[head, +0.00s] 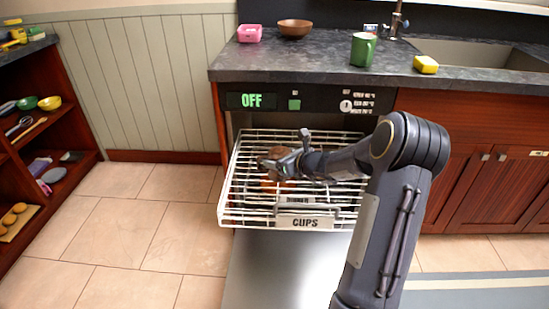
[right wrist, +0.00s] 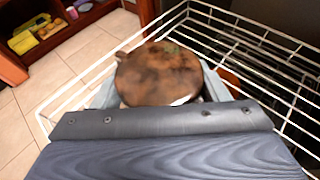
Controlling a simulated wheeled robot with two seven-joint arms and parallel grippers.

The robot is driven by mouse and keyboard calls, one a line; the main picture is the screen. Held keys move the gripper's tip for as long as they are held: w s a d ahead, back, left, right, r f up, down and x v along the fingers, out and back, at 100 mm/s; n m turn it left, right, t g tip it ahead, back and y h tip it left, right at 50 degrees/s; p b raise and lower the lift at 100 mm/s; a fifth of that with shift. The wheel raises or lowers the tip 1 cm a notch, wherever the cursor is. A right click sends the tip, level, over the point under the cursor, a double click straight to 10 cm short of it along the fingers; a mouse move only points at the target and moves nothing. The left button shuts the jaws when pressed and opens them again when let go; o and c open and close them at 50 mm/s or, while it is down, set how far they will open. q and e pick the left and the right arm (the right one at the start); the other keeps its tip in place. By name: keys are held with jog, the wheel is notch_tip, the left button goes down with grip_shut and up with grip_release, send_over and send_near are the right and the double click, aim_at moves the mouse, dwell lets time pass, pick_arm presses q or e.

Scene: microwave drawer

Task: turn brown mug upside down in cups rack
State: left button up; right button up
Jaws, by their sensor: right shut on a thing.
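The brown mug (head: 271,160) is in my right gripper (head: 281,168) over the left part of the white wire cups rack (head: 305,223), which is pulled out of the dishwasher. In the right wrist view the mug (right wrist: 158,73) shows as a round, mottled brown face between the two fingers, with a small nub at its left edge. I cannot tell whether this face is its base or its mouth, or whether it touches the wires. The right gripper is shut on the mug. My left gripper is not in view.
A lower rack with a dinner label (head: 300,201) lies beneath. The counter above holds a green mug (head: 363,49), a yellow sponge (head: 425,64), a pink container (head: 249,33) and a brown bowl (head: 295,28). Shelves stand at the left.

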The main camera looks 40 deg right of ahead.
jog(key=shift+w+d+f, duration=0.1)
jog(key=shift+d+f, duration=0.1)
dwell(0.3)
jog(key=shift+f, duration=0.1)
notch_tip(320, 180, down, 7)
jog(key=b, duration=0.8)
jog(key=shift+f, duration=0.2)
jog(key=o, duration=1.4)
jog(key=shift+c, duration=0.2)
